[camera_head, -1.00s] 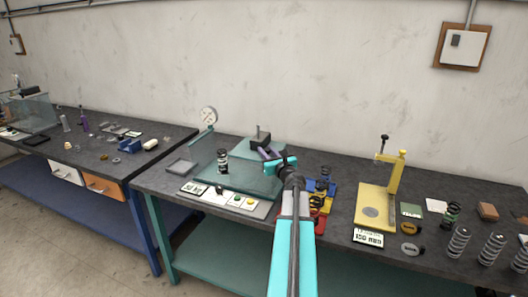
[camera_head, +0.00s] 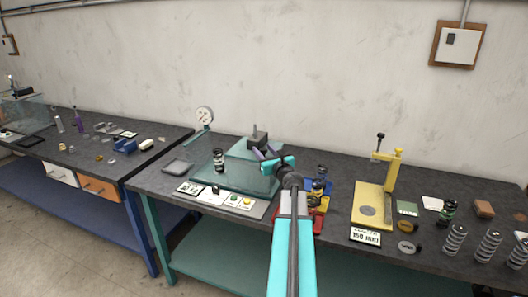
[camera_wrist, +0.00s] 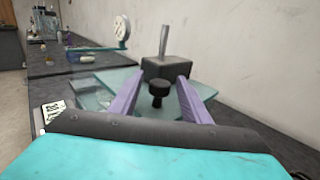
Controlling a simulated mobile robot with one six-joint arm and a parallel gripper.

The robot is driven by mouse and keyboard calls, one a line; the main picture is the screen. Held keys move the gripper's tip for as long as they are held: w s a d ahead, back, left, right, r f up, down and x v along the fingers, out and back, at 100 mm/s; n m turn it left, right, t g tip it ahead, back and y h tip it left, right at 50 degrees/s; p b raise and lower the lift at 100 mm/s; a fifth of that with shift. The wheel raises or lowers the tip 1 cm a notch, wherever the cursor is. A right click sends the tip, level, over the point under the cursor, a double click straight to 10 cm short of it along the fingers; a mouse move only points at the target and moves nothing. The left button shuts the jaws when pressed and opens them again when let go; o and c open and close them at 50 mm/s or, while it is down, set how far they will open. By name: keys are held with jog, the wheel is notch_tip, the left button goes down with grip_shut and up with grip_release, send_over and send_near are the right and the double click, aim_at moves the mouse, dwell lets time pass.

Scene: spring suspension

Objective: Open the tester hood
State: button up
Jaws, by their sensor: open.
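The tester stands on the dark bench in the middle of the head view. Its hood is clear teal glass (camera_head: 250,176). A dark block (camera_head: 258,139) with an upright metal rod is at its back, and it shows in the wrist view (camera_wrist: 165,68). A dark spring (camera_head: 218,160) stands at the hood's left side. My gripper (camera_head: 264,154) is open over the hood. In the wrist view its two purple fingers (camera_wrist: 157,84) flank a small black knob (camera_wrist: 158,94). I cannot tell whether they touch it.
A round dial gauge (camera_head: 205,115) rises behind the tester. A button panel (camera_head: 222,196) lies along its front. A yellow press (camera_head: 375,203) stands farther right, near several loose springs.

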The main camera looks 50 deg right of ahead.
jog(key=v, duration=1.1)
jog(key=shift+r, duration=0.2)
jog(key=p+v, duration=0.2)
jog(key=p, duration=0.6)
dwell(0.5)
jog(key=shift+s+a+f+p, duration=0.15)
jog(key=shift+s+p, duration=0.1)
jog(key=shift+p, duration=0.5)
